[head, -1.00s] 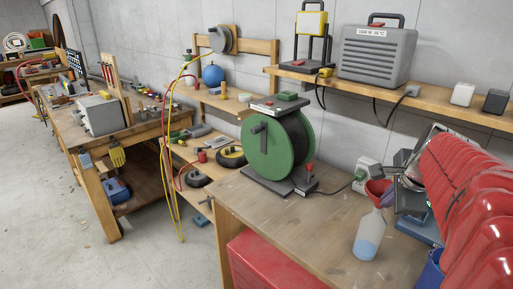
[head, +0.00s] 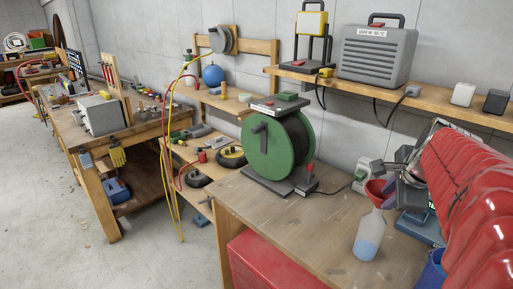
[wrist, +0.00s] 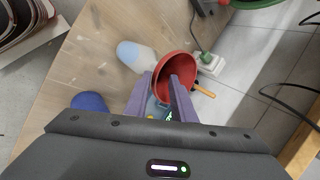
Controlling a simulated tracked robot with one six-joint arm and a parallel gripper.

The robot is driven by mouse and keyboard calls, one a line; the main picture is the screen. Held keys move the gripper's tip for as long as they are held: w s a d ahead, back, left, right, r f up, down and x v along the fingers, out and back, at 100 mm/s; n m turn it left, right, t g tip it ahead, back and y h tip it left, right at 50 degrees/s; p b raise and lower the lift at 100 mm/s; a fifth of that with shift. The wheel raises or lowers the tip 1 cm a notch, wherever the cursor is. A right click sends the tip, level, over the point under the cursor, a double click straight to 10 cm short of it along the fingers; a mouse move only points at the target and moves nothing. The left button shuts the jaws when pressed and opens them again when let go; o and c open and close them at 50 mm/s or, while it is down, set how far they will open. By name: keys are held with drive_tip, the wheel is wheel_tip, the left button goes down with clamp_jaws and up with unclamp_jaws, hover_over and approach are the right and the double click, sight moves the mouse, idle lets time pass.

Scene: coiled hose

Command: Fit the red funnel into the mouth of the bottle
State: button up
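A green cable reel (head: 277,145) stands left of the bottle. A white socket box (head: 362,176) with a cable lies behind the funnel. A blue container (head: 432,272) is at the front right. The bench (head: 290,215) is clear left of the bottle.

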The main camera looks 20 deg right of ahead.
wheel_tip(320, 180, up, 8)
idle(0.5)
idle(0.5)
